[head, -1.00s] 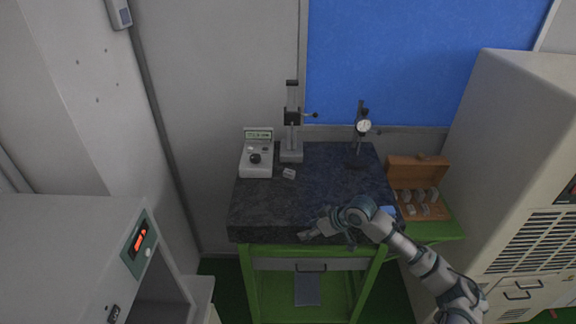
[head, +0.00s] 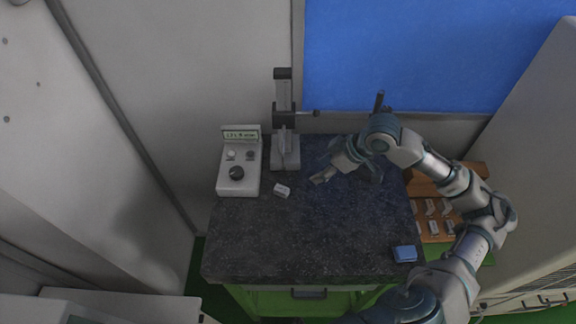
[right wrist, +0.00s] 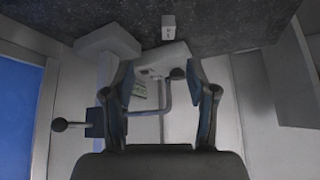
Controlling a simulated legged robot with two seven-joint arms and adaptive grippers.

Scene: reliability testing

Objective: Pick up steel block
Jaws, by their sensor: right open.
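The steel block (head: 282,190) is a small light grey block lying on the dark stone tabletop (head: 290,240), in front of the stand and the white meter. It also shows at the top of the right wrist view (right wrist: 168,26), with dark marks on its face. My right gripper (head: 322,178) is to the right of the block, apart from it, over the table. In the right wrist view its two fingers (right wrist: 163,82) are spread with nothing between them, and the block is beyond the fingertips. My left gripper is not in view.
A white meter (head: 239,170) and a column stand (head: 285,150) with a side lever are behind the block. A wooden case (head: 434,228) of small blocks is at the right. A blue item (head: 405,253) lies at the front right.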

